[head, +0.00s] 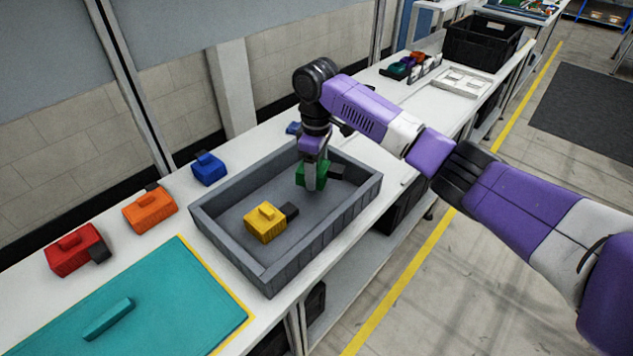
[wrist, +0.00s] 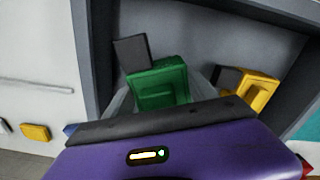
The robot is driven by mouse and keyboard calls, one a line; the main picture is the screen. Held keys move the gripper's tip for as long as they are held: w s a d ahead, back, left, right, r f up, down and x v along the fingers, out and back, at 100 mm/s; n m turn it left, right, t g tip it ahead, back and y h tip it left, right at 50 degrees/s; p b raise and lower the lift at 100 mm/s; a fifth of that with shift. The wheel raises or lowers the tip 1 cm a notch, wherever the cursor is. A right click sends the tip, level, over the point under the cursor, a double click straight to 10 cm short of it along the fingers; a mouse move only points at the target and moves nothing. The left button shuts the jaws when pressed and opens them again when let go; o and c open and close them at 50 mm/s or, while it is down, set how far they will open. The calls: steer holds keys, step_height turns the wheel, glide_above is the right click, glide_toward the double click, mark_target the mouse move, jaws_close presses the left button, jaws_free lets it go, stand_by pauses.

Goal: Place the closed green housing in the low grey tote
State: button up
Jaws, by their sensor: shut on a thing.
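The green housing (head: 312,176) is in my gripper (head: 312,172), inside the outline of the low grey tote (head: 225,236). A dark block sticks out from one side of the housing. In the wrist view the green housing (wrist: 160,86) shows between my fingers, with the dark block (wrist: 131,52) beside it. My gripper is shut on the housing. I cannot tell whether its underside touches the tote floor. A yellow housing (head: 265,223) with a dark end lies on the tote floor nearer the front; it also shows in the wrist view (wrist: 258,93).
Red (head: 73,250), orange (head: 150,209) and blue (head: 208,168) housings stand on the bench left of the tote. A teal mat (head: 160,300) with a teal bar (head: 108,319) lies in front. A black crate (head: 482,42) and a white tray (head: 462,82) stand farther back.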

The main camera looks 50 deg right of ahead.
mark_target(316, 192)
steer(key=shift+f, duration=2.15)
steer(key=shift+f, duration=0.15)
steer(key=o, duration=1.6)
steer(key=shift+c, duration=0.2)
step_height(316, 192, up, 12)
steer(key=shift+r+b, duration=0.2)
steer(key=shift+b, duration=0.25)
